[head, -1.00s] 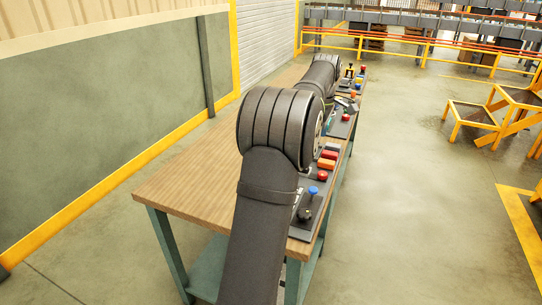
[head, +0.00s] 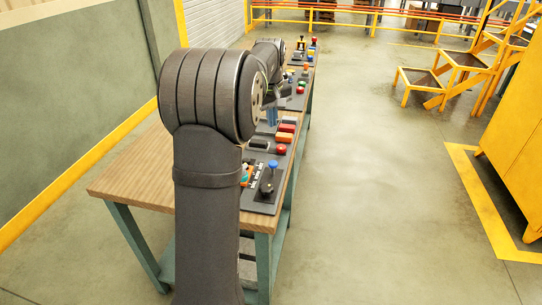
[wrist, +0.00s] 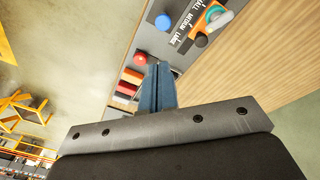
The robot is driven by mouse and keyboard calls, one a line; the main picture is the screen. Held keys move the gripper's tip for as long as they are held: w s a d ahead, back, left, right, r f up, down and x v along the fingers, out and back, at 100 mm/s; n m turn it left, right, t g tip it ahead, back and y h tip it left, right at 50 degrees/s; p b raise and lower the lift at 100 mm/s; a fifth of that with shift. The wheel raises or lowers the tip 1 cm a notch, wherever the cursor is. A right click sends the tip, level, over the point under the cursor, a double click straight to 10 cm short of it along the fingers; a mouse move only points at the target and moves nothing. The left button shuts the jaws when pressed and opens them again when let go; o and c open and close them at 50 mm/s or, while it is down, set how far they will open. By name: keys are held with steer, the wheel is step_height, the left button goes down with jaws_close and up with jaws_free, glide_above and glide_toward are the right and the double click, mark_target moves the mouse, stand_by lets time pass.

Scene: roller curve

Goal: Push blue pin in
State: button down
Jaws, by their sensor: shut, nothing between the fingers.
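A blue round-headed pin (head: 272,164) stands on the near end of a dark panel in the head view. It also shows near the top of the wrist view (wrist: 163,22). How deep it sits cannot be told. My gripper (wrist: 160,66) has its blue-grey fingers together and empty. In the wrist view the fingertips appear close beside a red button (wrist: 140,58), with the blue pin apart from them, farther up. In the head view the fingers (head: 272,115) are small and partly hidden by my arm, farther along the bench than the pin.
A wooden bench (head: 130,178) carries several panels with buttons and levers. Red and orange blocks (head: 286,133) lie beyond the red button. Open floor lies right of the bench.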

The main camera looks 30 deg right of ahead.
mark_target(273, 165)
steer(key=f+m, duration=0.3)
steer(key=f, duration=0.1)
steer(key=f+m, duration=0.2)
steer(key=f, duration=0.3)
steer(key=f+m+t+h, duration=0.1)
steer(key=f+m, duration=0.2)
steer(key=f, duration=0.2)
steer(key=shift+w+d+f+m, duration=0.1)
steer(key=shift+w+d+m, duration=0.1)
steer(key=shift+d+m, duration=0.1)
steer(key=shift+f, duration=0.45)
steer(key=shift+s+a+f, duration=0.1)
steer(key=shift+a+f, duration=0.05)
steer(key=shift+f, duration=1.5)
steer(key=shift+r, duration=0.1)
